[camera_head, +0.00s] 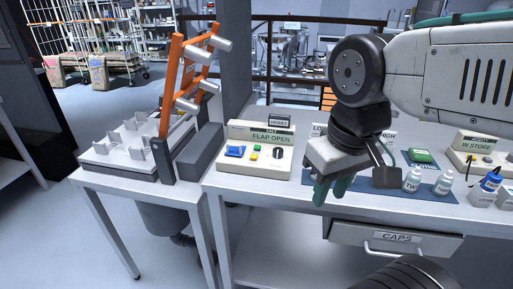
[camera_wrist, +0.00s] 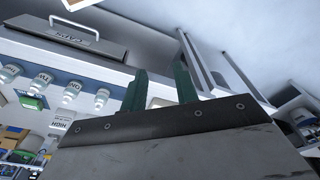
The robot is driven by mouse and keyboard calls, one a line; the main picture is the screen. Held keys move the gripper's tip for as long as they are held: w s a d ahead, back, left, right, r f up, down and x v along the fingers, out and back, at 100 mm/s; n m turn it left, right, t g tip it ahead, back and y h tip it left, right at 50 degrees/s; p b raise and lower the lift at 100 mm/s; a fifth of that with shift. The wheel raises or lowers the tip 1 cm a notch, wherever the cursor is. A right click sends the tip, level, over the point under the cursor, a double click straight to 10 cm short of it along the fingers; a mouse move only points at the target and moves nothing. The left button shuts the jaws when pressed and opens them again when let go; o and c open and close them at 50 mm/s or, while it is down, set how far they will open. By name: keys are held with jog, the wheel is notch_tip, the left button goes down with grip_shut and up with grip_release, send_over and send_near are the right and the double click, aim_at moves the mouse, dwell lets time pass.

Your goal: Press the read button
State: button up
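No button label reading "read" is legible. My gripper (camera_head: 332,188) hangs over the front of the table, between the two boxes, fingers down. In the wrist view its green fingers (camera_wrist: 160,88) are apart with nothing between them.
A blue mat (camera_head: 440,193) with a green-topped item and white bottles (camera_head: 412,180) lies right of my gripper. A CAPS drawer (camera_head: 395,238) is below the tabletop. An orange frame (camera_head: 172,85) stands on the left table. Signs behind my gripper are partly hidden.

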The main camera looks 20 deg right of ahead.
grip_shut()
dwell(1.8)
